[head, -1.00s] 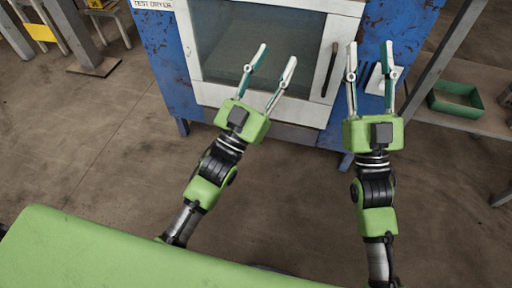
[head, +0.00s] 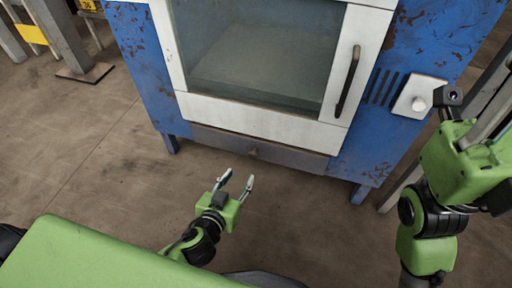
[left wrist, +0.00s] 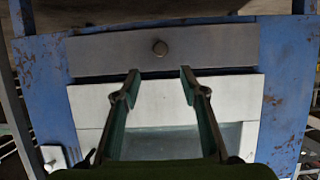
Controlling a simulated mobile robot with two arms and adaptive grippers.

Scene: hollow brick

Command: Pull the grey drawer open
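The grey drawer (head: 290,157) is a low front under the white oven door of the blue cabinet and looks shut. Its small round knob (head: 253,152) sits at its middle. In the left wrist view, which looks upside down, the drawer (left wrist: 205,48) and knob (left wrist: 160,48) are at the top. My left gripper (head: 236,180) is open and empty, low in front of the drawer and apart from the knob. In its wrist view the knob lies beyond the gap between the fingertips (left wrist: 159,74). My right gripper (head: 490,120) is at the right edge, fingertips cut off.
The blue cabinet (head: 150,75) has a white door with a window (head: 260,50) and a black handle (head: 347,82) above the drawer. A white switch box (head: 418,96) is at its right. The floor (head: 90,150) before it is clear. A grey post (head: 60,35) stands far left.

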